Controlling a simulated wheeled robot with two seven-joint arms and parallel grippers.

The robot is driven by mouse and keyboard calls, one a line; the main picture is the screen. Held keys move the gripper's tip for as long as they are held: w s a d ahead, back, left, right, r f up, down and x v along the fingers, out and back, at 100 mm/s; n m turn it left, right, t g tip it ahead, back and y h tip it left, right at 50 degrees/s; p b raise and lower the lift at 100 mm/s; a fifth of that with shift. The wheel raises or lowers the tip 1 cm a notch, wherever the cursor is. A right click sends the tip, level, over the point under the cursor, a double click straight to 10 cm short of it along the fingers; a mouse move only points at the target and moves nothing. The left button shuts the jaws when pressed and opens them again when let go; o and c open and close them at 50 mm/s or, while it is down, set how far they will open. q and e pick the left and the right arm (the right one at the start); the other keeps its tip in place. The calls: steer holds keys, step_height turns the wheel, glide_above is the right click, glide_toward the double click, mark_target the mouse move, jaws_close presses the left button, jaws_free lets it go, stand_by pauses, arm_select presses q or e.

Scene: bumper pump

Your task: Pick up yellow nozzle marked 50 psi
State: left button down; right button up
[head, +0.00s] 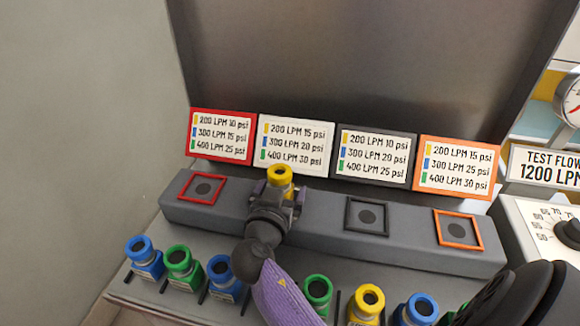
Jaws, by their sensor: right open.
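My right gripper (279,191) is open, with its fingers on either side of a yellow nozzle (281,175). This nozzle stands upright at the second place from the left on the grey ledge, in front of the white label card. I cannot tell whether the fingers touch it, and they hide its lower part. A second yellow nozzle (367,299) stands in the front row, right of my purple arm. I cannot read a 50 psi mark on either nozzle. My left gripper is not in view.
The grey ledge (325,222) has empty red (184,186), black (348,216) and orange (436,228) square frames. Blue (138,246) and green (178,256) nozzles stand in the front row. Label cards (298,143) stand behind the ledge. A test-flow panel (540,168) is at right.

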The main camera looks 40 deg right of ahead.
steer(key=shift+w+d+f, duration=0.1)
steer(key=shift+w+d, duration=0.05)
steer(key=shift+w, duration=0.1)
steer(key=shift+s, duration=0.1)
steer(key=shift+c, duration=0.5)
steer(key=c, duration=1)
jaws_close()
